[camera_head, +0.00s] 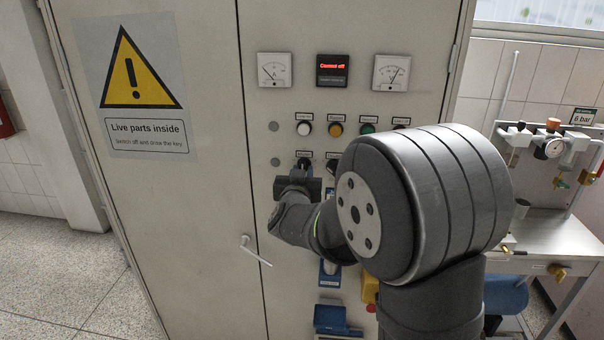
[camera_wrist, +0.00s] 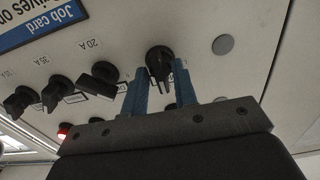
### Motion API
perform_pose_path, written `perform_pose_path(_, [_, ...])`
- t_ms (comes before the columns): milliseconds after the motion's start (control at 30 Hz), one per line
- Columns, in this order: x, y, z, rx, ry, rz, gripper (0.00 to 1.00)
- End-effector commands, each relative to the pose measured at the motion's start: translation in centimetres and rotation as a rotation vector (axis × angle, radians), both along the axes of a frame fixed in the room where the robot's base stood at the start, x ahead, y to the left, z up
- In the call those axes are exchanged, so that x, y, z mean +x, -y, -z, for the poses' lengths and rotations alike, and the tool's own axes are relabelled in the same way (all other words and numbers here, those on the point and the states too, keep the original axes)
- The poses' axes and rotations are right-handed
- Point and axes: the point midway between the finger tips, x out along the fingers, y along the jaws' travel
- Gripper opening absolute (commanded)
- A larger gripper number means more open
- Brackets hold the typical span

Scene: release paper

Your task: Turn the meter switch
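A black rotary knob (camera_wrist: 160,60) stands on the cabinet front in the wrist view, with a ridge handle on a round base. In the head view it seems to be the leftmost knob (camera_head: 304,163) of the lower row; its label is too small to read. My gripper (camera_head: 298,178) is right in front of it and hides part of it. In the wrist view the two blue fingers of my gripper (camera_wrist: 160,80) are apart, one on each side of the knob. They look open around it, with small gaps; contact is not clear.
Other black knobs (camera_wrist: 98,77) stand in a row beside it. Two dial meters (camera_head: 274,69) and a red-lit display (camera_head: 332,69) sit above push buttons (camera_head: 304,129). A door handle (camera_head: 256,251) juts out at lower left. A workbench (camera_head: 548,262) stands at right.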

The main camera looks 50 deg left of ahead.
Motion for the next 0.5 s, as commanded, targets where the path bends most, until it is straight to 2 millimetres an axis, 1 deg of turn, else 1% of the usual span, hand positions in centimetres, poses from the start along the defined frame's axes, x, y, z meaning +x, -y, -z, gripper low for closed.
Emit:
perform_pose_path(333, [-0.1,0.1,0.0,-0.001,0.001,0.000,0.33])
perform_pose_path(433, [-0.7,0.6,0.0,0.000,0.000,-0.001,0.33])
perform_pose_path(500, [-1.5,1.4,-0.1,0.000,0.000,-0.002,0.33])
